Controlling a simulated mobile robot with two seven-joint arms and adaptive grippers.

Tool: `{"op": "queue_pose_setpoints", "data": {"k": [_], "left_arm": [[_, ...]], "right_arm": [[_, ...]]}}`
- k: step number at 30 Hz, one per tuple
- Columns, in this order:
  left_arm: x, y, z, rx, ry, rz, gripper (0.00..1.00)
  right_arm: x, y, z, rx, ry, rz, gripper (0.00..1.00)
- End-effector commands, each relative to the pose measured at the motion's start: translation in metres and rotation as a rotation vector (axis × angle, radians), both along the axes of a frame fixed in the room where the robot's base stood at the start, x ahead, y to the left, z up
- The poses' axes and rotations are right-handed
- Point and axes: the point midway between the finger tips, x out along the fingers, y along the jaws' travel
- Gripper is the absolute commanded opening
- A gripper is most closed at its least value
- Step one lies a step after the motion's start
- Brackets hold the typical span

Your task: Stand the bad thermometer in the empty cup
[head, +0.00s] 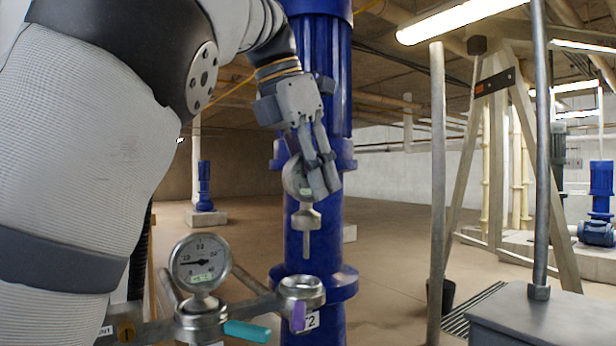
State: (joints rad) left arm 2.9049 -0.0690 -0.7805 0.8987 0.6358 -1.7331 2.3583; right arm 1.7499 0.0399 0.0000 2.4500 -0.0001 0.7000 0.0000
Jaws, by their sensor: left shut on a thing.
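My left gripper (328,192) is shut on a round-dialled grey instrument (296,180), which looks like the thermometer. It holds the instrument by the head, with its nut and thin stem (306,243) hanging down, nearly upright. The dial face is turned away, so I cannot read it. The stem tip is in the air above a round silver cup-like fitting (302,286) with a purple lever, apart from it in the picture. I cannot see whether that fitting is empty inside. My right gripper is not in view.
A dial gauge (201,262) stands upright in a silver fitting with a teal lever (247,331), left of the purple lever (298,316). A thick blue column (318,240) rises behind. A grey post (437,190) and a grey box top (545,312) are at right.

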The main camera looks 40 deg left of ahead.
Motion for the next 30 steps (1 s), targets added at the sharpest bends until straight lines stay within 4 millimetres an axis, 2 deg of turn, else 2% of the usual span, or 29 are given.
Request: {"op": "queue_pose_setpoints", "data": {"k": [19,24,30], "left_arm": [[-0.019,-0.065,0.000,0.004,0.001,0.000,0.06],[-0.022,-0.073,0.000,0.001,-0.001,0.001,0.06],[-0.022,-0.073,0.000,0.001,-0.001,0.000,0.06]], "right_arm": [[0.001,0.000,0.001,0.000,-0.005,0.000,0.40],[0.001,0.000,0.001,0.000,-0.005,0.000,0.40],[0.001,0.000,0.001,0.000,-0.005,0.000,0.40]]}}
